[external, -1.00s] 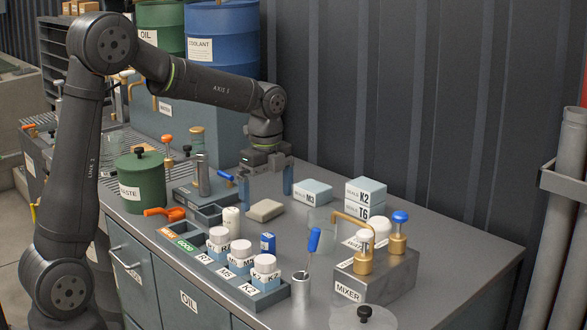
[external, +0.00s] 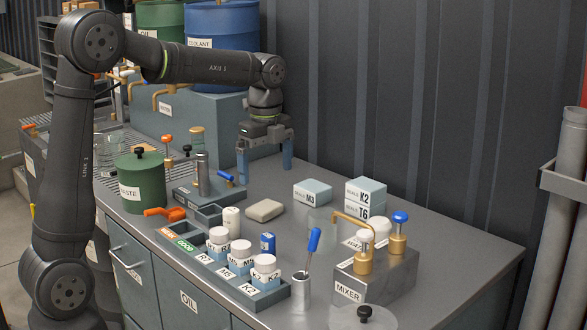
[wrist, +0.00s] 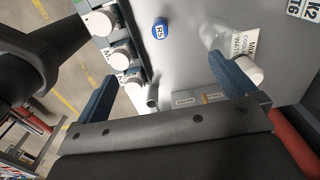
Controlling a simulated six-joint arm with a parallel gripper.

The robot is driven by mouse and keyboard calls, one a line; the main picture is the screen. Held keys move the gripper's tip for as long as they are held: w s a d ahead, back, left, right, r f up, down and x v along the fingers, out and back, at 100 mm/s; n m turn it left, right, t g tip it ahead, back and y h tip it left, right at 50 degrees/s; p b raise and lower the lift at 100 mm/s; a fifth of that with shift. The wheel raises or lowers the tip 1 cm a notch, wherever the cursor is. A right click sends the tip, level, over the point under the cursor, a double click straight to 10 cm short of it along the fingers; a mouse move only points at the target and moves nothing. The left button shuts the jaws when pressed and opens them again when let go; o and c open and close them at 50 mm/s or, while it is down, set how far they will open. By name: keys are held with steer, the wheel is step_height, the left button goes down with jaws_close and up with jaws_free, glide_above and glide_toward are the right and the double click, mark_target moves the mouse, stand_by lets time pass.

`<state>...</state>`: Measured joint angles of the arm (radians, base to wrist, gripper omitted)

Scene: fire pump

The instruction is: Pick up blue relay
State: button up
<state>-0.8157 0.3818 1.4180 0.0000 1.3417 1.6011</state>
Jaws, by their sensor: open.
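The blue relay (external: 267,243) is a small blue piece with a pale label. It stands on the grey bench beside the row of white-capped jars; in the wrist view, a labelled round blue top (wrist: 160,29) shows, apparently the same piece. My gripper (external: 265,176) is open and empty, above the bench and behind the relay in the external view. In the wrist view, its two blue fingers (wrist: 162,72) are spread apart, and the relay lies beyond their tips, apart from them.
A rack of white-capped jars (external: 240,262) stands close left of the relay. A metal cup with a blue-handled tool (external: 300,290) and the mixer block (external: 376,275) stand to the right. A pale block (external: 265,210) lies behind. Stacked boxes (external: 365,197) are farther right.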

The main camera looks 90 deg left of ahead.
steer(key=c, duration=0.9)
steer(key=shift+c, duration=0.2)
steer(key=m, duration=1)
glide_toward(268, 236)
steer(key=f, duration=0.6)
steer(key=shift+a+f, duration=0.3)
steer(key=shift+d+f, duration=0.2)
steer(key=shift+f, duration=2.6)
